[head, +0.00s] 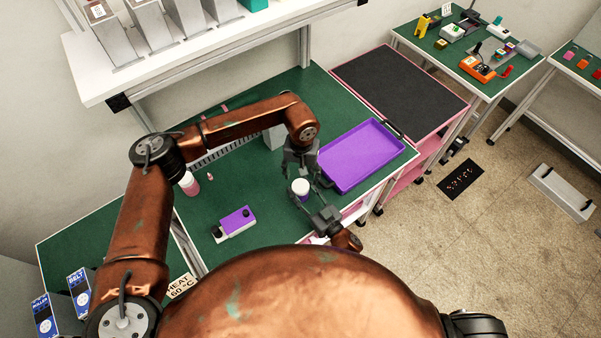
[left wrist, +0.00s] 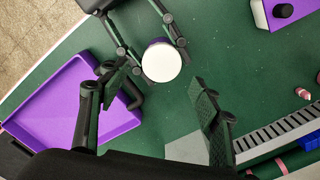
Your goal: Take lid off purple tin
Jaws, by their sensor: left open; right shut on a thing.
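The purple tin (head: 300,194) with its round white lid (head: 300,185) stands upright near the front of the green table. The white lid (left wrist: 161,62) hides most of the tin's purple body in the left wrist view. My right gripper (head: 311,197) comes in from the front and is shut on the tin, with its fingers on either side. My left gripper (head: 301,168) points down from above the tin. Its fingers are wide apart in the left wrist view (left wrist: 158,80), with the lid beyond and between their tips. It holds nothing.
A purple tray (head: 357,156) lies right of the tin. A purple-and-white box with black knobs (head: 235,222) is left of it. A pink-and-white bottle (head: 189,184) and grey block (head: 274,136) stand farther back. Green table between box and tin is clear.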

